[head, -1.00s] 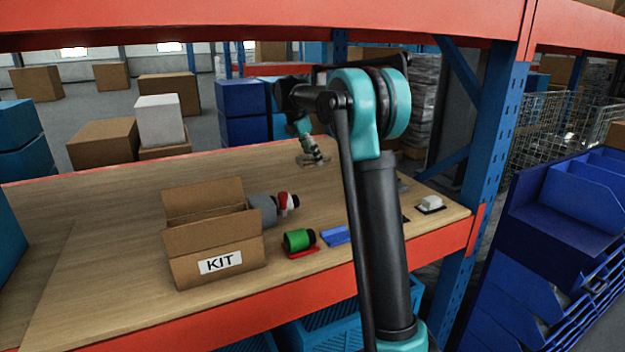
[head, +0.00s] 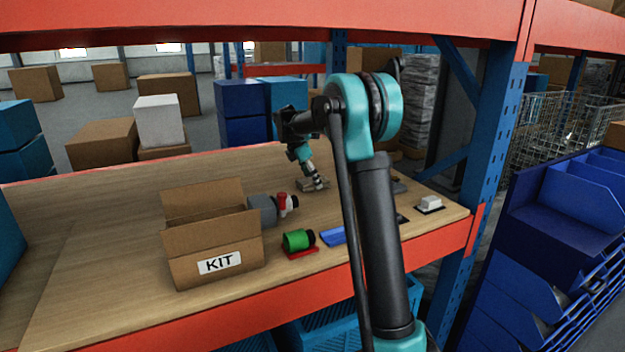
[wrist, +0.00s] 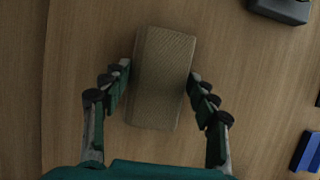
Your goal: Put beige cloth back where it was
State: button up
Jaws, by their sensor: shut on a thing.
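The beige cloth (wrist: 160,75) shows in the wrist view as a folded, woven rectangular block, slightly tilted in the picture. My gripper (wrist: 158,82) has a finger against each long side of it and is shut on it. In the head view my gripper (head: 312,184) points down, low over the wooden shelf behind the row of parts. The cloth is too small to make out clearly there. I cannot tell whether its underside touches the wood.
An open KIT box (head: 215,240) stands at the left front. Near it are a grey cylinder with a red-and-white part (head: 264,209), a green roll (head: 296,240) and a blue item (head: 333,236). A white block (head: 430,202) lies at right. A blue post (head: 480,150) bounds the shelf.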

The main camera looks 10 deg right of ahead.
jog(key=o, duration=1.1)
jog(key=v, duration=1.2)
jog(key=shift+d+r, duration=0.1)
